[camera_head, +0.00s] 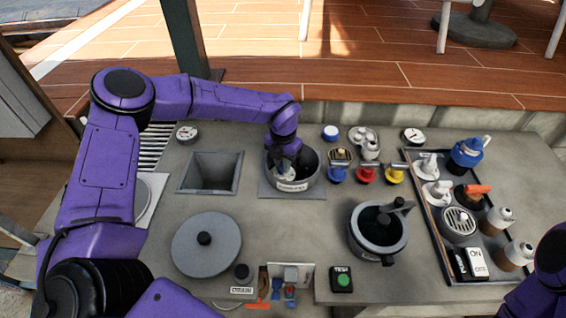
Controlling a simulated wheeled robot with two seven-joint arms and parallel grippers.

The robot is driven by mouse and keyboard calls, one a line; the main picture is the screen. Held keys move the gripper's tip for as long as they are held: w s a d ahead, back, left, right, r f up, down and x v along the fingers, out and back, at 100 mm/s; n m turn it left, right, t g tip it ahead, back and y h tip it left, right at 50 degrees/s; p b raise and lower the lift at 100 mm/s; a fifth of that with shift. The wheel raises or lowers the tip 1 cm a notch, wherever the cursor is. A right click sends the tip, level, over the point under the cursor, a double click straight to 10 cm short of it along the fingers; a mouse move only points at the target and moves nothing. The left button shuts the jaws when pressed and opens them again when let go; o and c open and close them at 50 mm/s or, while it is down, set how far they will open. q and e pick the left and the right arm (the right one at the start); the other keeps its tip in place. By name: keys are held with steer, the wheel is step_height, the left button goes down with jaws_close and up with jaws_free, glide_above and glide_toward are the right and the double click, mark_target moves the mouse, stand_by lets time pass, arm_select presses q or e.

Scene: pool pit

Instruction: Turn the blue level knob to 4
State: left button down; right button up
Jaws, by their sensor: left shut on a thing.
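My left gripper (286,162) points down at the round grey pot (313,179) in the middle of the counter. Its fingers are shut on a small pale thing (285,168) at the pot's opening; the fingers hide much of it. I cannot tell which blue part is the level knob, and no number 4 is readable. My right gripper is out of view; only a piece of that arm shows at the lower right.
Red (366,174) and yellow (395,175) valves stand right of the pot. A dark tray (429,236) holds several fittings at right. A green TEST button (342,279) is in front.

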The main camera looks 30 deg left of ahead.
arm_select(q)
steer(key=shift+r, duration=0.1)
steer(key=c, duration=1.1)
jaws_free()
steer(key=shift+w+r, duration=0.1)
steer(key=shift+r, duration=0.3)
step_height(320, 180, up, 10)
steer(key=b, duration=0.2)
steer(key=shift+f+b, duration=0.15)
steer(key=shift+b, duration=0.15)
steer(key=shift+f, duration=0.1)
